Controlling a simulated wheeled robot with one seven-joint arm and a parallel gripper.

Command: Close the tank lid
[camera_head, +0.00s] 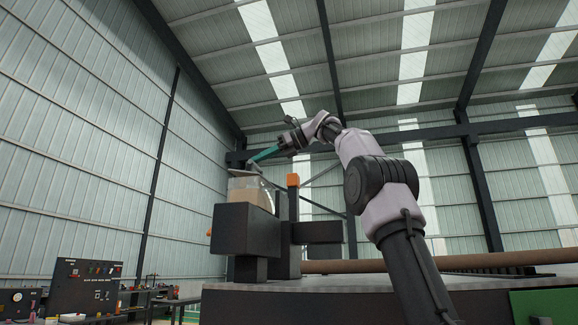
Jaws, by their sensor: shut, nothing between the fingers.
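The tank (249,192) is a pale, partly see-through box with a tan lower part, on top of a dark block structure left of centre. A thin grey plate that looks like its lid (243,173) sits at the tank's top edge. How far the lid stands open is too small to tell. My gripper (254,160) has teal fingers, reaches in from the right and points down-left, just above the lid. The fingers are shut with nothing between them. I cannot tell whether the fingertips touch the lid.
The dark block structure (245,230) stands on a large flat-topped base (300,285). An orange-capped post (293,181) rises just right of the tank. A long brown pipe (450,262) lies behind my arm. Control panels and benches (85,285) are at the lower left.

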